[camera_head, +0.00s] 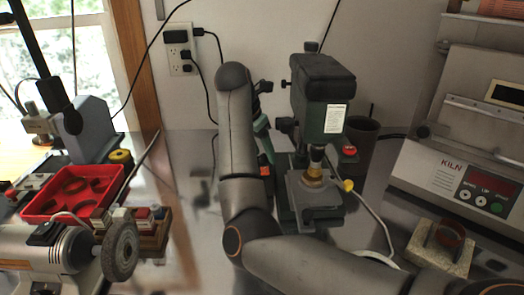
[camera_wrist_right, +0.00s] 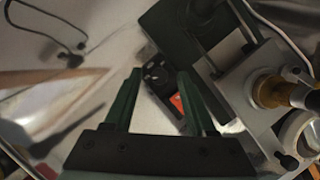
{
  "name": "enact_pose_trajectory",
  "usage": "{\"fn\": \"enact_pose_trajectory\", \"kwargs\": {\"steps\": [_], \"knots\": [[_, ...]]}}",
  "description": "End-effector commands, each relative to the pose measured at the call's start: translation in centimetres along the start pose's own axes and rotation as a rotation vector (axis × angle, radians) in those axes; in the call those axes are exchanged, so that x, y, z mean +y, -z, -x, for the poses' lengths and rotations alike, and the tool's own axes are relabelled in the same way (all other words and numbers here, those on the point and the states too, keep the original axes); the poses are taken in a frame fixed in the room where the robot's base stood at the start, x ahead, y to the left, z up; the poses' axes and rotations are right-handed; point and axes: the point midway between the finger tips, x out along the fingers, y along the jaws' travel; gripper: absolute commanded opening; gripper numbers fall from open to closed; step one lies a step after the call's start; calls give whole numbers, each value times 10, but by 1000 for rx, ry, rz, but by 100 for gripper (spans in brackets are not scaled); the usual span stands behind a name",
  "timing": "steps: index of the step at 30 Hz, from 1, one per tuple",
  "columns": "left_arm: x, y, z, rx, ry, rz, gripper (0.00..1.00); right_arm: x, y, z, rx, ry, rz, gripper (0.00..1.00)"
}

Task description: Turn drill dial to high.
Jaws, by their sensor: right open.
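The drill press (camera_head: 322,105) stands in the middle of the head view, dark green with a black top. In the right wrist view its side panel carries a round black dial (camera_wrist_right: 157,75) and a red switch (camera_wrist_right: 177,102), which looks orange-red in the head view (camera_head: 265,165). My right gripper (camera_wrist_right: 158,72) is open, with dark green fingers on either side of the dial in that view. I cannot tell whether they touch it. In the head view my right arm partly hides this gripper and the dial. My left gripper is not in view.
A kiln (camera_head: 460,170) stands at the right, and a bench grinder (camera_head: 70,250) and red tray (camera_head: 72,190) at the left. A dark cup (camera_head: 361,140) stands behind the press. A white cable (camera_head: 380,235) runs right of it. Bare bench (camera_head: 195,225) shows left of my arm.

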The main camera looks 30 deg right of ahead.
Motion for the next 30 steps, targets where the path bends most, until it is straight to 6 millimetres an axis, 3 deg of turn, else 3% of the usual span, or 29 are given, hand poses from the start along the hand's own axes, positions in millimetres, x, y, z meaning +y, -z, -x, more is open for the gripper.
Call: {"fn": "enact_pose_trajectory", "kwargs": {"steps": [7, 22, 30], "knots": [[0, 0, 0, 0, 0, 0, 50, 0, 0, -1, -1, 0, -1, 56], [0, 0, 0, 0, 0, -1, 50, 0, 0, 0, 0, 0, -1, 0], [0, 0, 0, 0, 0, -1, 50, 0, 0, 0, 0, 1, -1, 0]]}}
